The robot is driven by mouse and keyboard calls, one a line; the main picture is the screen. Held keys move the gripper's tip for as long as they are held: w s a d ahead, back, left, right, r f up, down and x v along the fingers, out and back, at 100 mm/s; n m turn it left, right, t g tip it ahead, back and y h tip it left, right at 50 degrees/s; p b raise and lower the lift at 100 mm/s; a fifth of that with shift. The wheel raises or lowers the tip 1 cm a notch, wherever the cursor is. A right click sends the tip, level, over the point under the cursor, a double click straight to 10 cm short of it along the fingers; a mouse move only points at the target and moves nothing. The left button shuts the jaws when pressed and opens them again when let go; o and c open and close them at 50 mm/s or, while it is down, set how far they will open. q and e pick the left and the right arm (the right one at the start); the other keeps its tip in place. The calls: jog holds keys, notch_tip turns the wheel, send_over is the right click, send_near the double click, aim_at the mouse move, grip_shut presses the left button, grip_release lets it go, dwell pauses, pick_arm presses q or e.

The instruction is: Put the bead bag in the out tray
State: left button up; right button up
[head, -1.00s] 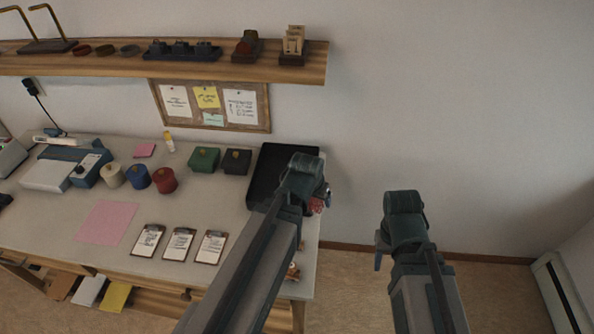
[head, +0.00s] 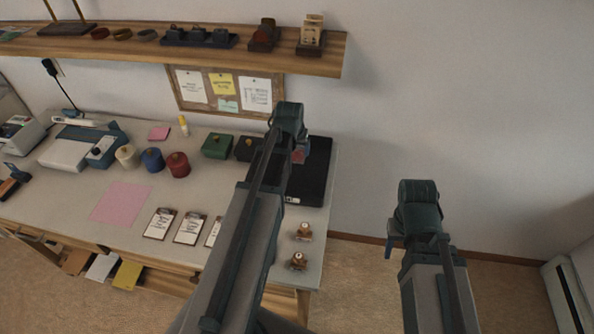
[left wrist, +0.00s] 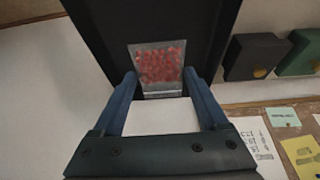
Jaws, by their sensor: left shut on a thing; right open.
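The bead bag is a small clear bag of red beads, partly seen in the head view (head: 299,156) and plainer in the left wrist view (left wrist: 158,64). My left gripper (head: 297,144) is shut on it; in the left wrist view its blue fingers (left wrist: 160,78) sit at either side of the bag. The black out tray (head: 317,185) lies at the right end of the table and also shows behind the bag in the left wrist view (left wrist: 108,28). The bag appears above the tray; the gap is unclear. My right gripper (head: 394,246) is open and empty, off the table's right side.
A black box (head: 245,148) and a green box (head: 217,146) stand left of the tray. Two small brown-and-white items (head: 304,232) (head: 298,261) stand at the table's front right. Clipboards (head: 190,228) lie left of my left arm. A wooden shelf (head: 200,50) overhangs the back.

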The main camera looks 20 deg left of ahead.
pick_arm(q)
jog(key=b, duration=0.6)
send_over(297, 173)
jog(key=s, duration=0.1)
jog(key=f, duration=0.6)
jog(key=shift+s+d, duration=0.15)
jog(key=shift+s, duration=0.05)
jog(key=shift+f, duration=0.15)
notch_tip(297, 173, down, 4)
jog(key=b, duration=0.3)
jog(key=shift+r, duration=0.25)
jog(key=shift+f+b, duration=0.15)
jog(key=shift+b, duration=0.15)
jog(key=o, duration=1.4)
jog(key=shift+c, duration=0.2)
